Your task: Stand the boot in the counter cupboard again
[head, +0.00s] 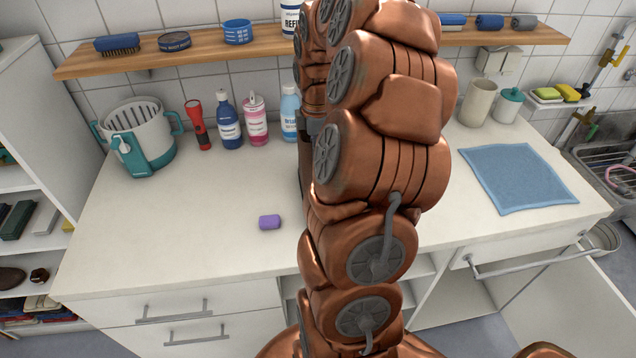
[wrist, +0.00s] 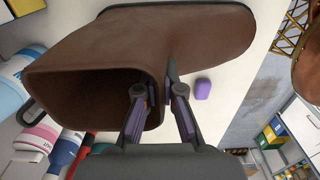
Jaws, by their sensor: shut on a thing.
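The brown boot (wrist: 190,38) fills the top of the wrist view, with its open shaft mouth facing the lower left and its foot reaching to the upper right. My gripper (wrist: 164,92) is shut on the wall of the shaft at the rim, one finger inside the mouth and one outside. The boot appears to be above the white counter. In the head view my arm hides the gripper and most or all of the boot. The counter cupboard (head: 455,298) shows below the counter at the right, open and partly hidden by my arm.
A purple block (head: 270,222) lies on the counter (head: 200,240). A basket (head: 135,138), a red torch (head: 198,125) and several bottles stand at the back. A blue cloth (head: 517,178) lies at the right. A wooden shelf (head: 190,52) runs above. An open panel (head: 570,305) juts out at lower right.

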